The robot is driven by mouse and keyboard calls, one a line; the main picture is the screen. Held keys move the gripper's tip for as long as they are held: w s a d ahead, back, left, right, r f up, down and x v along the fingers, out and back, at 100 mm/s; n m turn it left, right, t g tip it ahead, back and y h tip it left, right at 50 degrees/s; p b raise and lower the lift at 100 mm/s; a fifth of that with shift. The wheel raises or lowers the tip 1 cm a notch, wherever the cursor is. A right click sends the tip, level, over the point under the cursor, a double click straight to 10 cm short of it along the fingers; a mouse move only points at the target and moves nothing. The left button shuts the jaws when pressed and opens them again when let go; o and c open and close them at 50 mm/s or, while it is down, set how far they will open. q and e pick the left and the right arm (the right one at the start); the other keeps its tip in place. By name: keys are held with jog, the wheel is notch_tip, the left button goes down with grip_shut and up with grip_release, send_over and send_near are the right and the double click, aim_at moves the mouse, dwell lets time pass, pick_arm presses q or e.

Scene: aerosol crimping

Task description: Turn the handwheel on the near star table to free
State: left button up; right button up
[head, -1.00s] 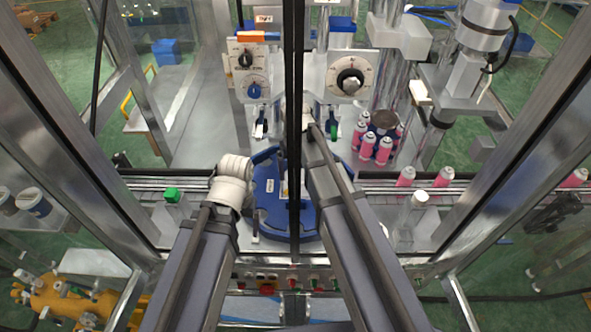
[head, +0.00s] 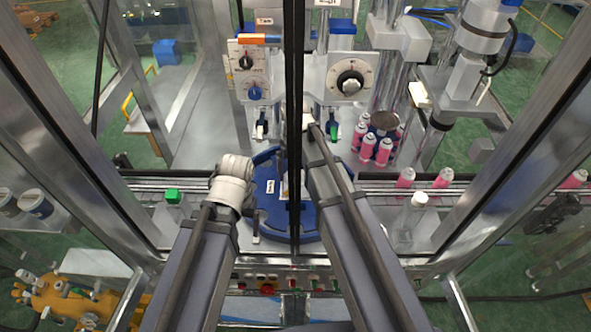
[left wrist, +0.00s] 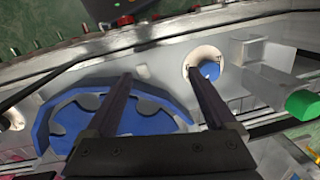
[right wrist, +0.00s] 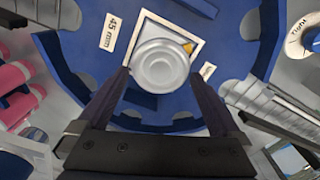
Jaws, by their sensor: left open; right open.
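The near star table is blue with scalloped edges (head: 268,205); it also shows in the left wrist view (left wrist: 68,118) and the right wrist view (right wrist: 75,75). A white ring marked "Tight" (right wrist: 300,38) surrounds a blue part, probably the handwheel, cut off at the right wrist view's edge. A white ring with a blue centre (left wrist: 207,66) shows beyond my left gripper (left wrist: 160,78), which is open; I cannot tell whether they touch. My right gripper (right wrist: 159,76) is open, with a round silver top (right wrist: 160,64) near its fingertips. The post hides it in the head view.
A dark upright post (head: 294,120) crosses the middle. Dial panels (head: 350,78) stand behind the star table. Pink cans (head: 367,147) stand at back right.

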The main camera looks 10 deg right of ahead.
aim_at(295, 175)
notch_tip(295, 175, up, 7)
jog(key=p, duration=0.6)
jog(key=shift+r+p, duration=0.15)
jog(key=shift+p, duration=0.25)
